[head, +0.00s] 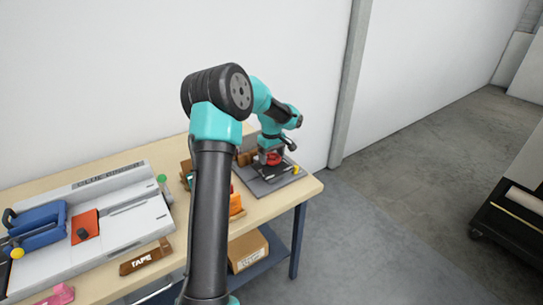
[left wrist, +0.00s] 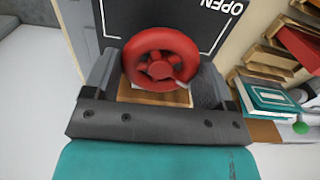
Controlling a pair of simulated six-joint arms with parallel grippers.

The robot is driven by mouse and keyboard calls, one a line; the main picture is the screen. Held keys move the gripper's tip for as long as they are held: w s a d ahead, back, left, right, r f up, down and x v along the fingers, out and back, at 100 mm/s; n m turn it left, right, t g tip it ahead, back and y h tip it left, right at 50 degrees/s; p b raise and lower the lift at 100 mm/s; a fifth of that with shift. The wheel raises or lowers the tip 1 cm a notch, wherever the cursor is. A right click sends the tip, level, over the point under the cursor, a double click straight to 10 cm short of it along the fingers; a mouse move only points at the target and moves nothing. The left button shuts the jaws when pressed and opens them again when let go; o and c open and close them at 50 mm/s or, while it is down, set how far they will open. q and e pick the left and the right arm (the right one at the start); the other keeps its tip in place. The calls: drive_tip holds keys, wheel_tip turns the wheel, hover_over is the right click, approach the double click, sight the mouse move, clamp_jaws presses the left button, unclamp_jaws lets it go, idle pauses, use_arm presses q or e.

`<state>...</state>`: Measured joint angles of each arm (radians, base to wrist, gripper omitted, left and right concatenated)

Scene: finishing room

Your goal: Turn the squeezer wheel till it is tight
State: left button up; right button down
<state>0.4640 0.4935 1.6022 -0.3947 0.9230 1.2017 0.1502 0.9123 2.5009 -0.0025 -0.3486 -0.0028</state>
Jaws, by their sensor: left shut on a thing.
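The red squeezer wheel (left wrist: 161,56) has a spoked hub and shows between the fingers of my left gripper (left wrist: 155,85) in the left wrist view. The gripper is shut on the wheel, one finger on each side. In the head view the wheel (head: 271,157) is a small red patch under my left gripper (head: 268,158), partly hidden by it. The squeezer stands on a dark grey base (head: 270,184) at the table's right end. A wooden piece (left wrist: 150,97) shows below the wheel. How tight the wheel is cannot be seen. My right gripper is not in view.
A TAPE box (head: 145,257) lies at the front edge. Books on a wooden rack (left wrist: 272,97) stand beside the squeezer. A cardboard box (head: 248,250) sits on the lower shelf.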

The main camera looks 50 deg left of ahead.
use_arm(q)
drive_tip(key=m, duration=0.4)
drive_tip(key=shift+m, duration=0.3)
drive_tip(key=m, duration=0.3)
drive_tip(key=shift+w+m, duration=0.1)
drive_tip(key=shift+m, duration=0.3)
drive_tip(key=m, duration=0.8)
drive_tip(key=shift+d, duration=0.1)
drive_tip(key=m, duration=1.1)
drive_tip(key=shift+d, duration=0.1)
drive_tip(key=shift+m, duration=1.7)
drive_tip(key=o, duration=0.9)
drive_tip(key=shift+c, duration=0.2)
